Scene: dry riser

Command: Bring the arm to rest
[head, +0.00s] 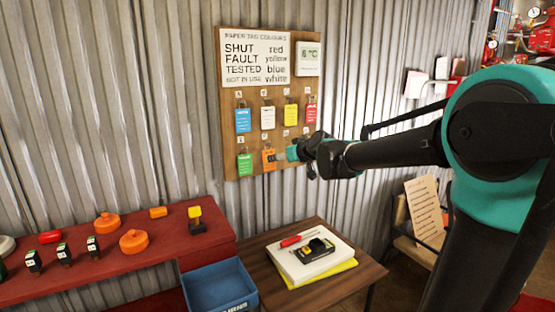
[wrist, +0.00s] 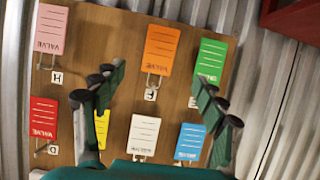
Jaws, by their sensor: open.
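My gripper (head: 285,155) is at the end of my outstretched arm, in front of the lower part of the wooden tag board (head: 232,85). In the wrist view my gripper (wrist: 162,80) has its two dark fingers spread wide, with nothing held between them. Behind them, upside down, hang the orange tag (wrist: 161,48), green tag (wrist: 211,58), white tag (wrist: 143,135) and blue tag (wrist: 190,141). The left finger partly covers the yellow tag (wrist: 102,128). Contact with the board cannot be told.
A wooden side table (head: 350,262) bears a white book, red screwdriver and black-yellow device. A blue bin (head: 222,285) stands beside it. A red bench (head: 150,250) with orange handwheels and small parts is at left. A chair (head: 405,222) and red pipework (head: 540,38) are at right.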

